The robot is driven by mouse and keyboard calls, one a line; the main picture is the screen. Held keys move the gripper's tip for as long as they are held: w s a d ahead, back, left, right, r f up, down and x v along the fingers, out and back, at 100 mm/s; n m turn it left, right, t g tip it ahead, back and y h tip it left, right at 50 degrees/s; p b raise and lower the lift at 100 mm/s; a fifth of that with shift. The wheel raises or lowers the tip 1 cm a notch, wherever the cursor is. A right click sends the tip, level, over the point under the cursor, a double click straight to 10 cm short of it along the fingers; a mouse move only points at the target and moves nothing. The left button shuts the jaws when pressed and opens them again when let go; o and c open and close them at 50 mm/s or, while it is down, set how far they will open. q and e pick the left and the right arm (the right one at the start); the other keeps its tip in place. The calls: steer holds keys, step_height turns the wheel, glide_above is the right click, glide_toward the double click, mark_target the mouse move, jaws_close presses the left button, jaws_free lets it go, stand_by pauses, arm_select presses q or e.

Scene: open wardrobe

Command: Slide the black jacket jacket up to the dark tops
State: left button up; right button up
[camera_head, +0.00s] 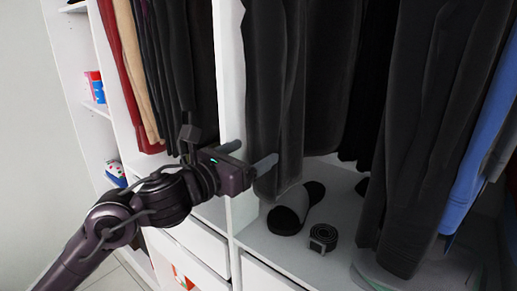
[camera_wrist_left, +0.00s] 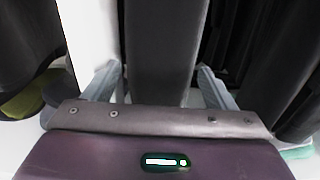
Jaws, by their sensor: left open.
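A long dark grey-black garment (camera_head: 272,90), which looks like the black jacket, hangs just right of the white divider. My left gripper (camera_head: 248,156) is open at its lower part. In the left wrist view the gripper (camera_wrist_left: 160,85) has one finger on each side of a dark hanging length of cloth (camera_wrist_left: 165,45), with gaps showing beside it. More dark garments hang behind and to the right (camera_head: 370,80). Another dark group (camera_head: 170,60) hangs left of the divider. I cannot tell which group is the dark tops. The rail and hangers are out of view.
The white divider (camera_head: 229,75) stands close beside my left gripper. Dark slippers (camera_head: 296,208) and a rolled belt (camera_head: 323,238) lie on the wardrobe floor below. Long dark trousers (camera_head: 425,130) and a blue garment (camera_head: 480,150) hang at the right.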

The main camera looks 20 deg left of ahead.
mark_target(259, 147)
arm_select(q)
steer(key=x, duration=0.1)
steer(key=p+x, duration=0.1)
steer(key=x, duration=0.1)
steer(key=shift+r, duration=0.25)
steer(key=p+x, duration=0.2)
steer(key=x, duration=0.1)
steer(key=shift+w+d+f, duration=0.1)
steer(key=shift+w, duration=0.15)
steer(key=shift+w+d+f, duration=0.1)
steer(key=shift+w+d, duration=0.15)
steer(key=shift+w, duration=0.25)
arm_select(e)
steer(key=r, duration=0.1)
steer(key=s+r, duration=0.1)
steer(key=a+r, duration=0.1)
steer(key=shift+s+r, duration=0.1)
steer(key=shift+s, duration=0.15)
